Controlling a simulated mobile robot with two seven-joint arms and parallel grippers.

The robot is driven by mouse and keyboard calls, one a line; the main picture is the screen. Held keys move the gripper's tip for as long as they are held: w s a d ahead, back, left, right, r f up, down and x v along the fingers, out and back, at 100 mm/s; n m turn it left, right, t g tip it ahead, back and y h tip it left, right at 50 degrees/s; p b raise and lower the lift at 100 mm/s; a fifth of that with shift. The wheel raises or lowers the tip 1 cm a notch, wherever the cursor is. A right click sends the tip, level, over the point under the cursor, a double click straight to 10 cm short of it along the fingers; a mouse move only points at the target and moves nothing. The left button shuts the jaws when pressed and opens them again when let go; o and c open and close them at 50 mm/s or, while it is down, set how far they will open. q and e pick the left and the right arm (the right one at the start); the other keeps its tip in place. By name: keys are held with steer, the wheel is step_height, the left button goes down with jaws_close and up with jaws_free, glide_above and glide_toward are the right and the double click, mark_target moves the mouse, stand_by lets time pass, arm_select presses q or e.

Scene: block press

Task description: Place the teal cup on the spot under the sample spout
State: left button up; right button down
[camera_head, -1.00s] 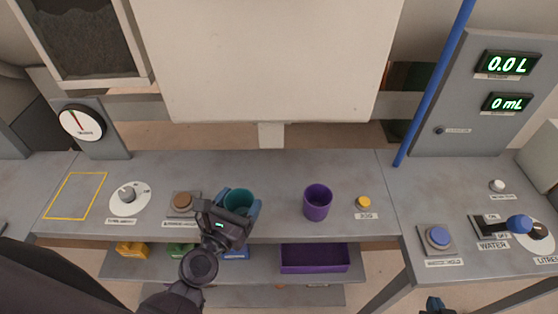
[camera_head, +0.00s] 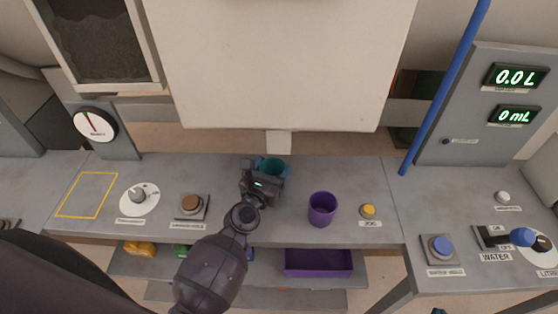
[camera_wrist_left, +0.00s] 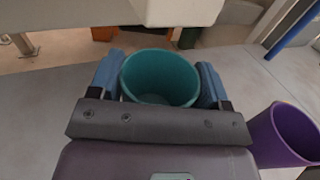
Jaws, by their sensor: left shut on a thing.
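The teal cup (camera_head: 272,166) is upright between the fingers of my left gripper (camera_head: 264,178), toward the back of the grey bench and just in front of the pale spout (camera_head: 279,143) under the big white housing. In the left wrist view the cup (camera_wrist_left: 160,78) looks empty, with a blue finger pad of the left gripper (camera_wrist_left: 159,84) on each side. The gripper hides the cup's base, so I cannot tell whether it touches the bench. Only a dark sliver of my right gripper (camera_head: 438,311) shows at the bottom edge.
A purple cup (camera_head: 321,209) stands to the right of my left gripper; it also shows in the wrist view (camera_wrist_left: 286,136). A yellow button (camera_head: 368,211) is beyond it. A brown button (camera_head: 192,205) and a dial (camera_head: 138,195) are to the left. A blue pole (camera_head: 445,90) stands right.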

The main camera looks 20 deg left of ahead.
mark_target(277, 166)
arm_select(q)
steer(key=shift+w+d, duration=0.1)
steer(key=shift+w, duration=0.45)
steer(key=w, duration=0.3)
steer(key=shift+w+d, duration=0.15)
steer(key=shift+w, duration=0.1)
steer(key=shift+s+f, duration=0.1)
steer(key=shift+f, duration=0.6)
steer(key=shift+s, duration=0.1)
arm_select(e)
steer(key=shift+s+f, duration=0.45)
steer(key=shift+s, duration=0.05)
steer(key=shift+w, duration=0.1)
arm_select(q)
steer(key=shift+f+b, duration=0.3)
steer(key=shift+b, duration=0.15)
steer(key=o, duration=0.9)
steer(key=shift+r, duration=0.1)
arm_select(e)
steer(key=shift+w+r, duration=0.25)
steer(key=shift+w, duration=0.25)
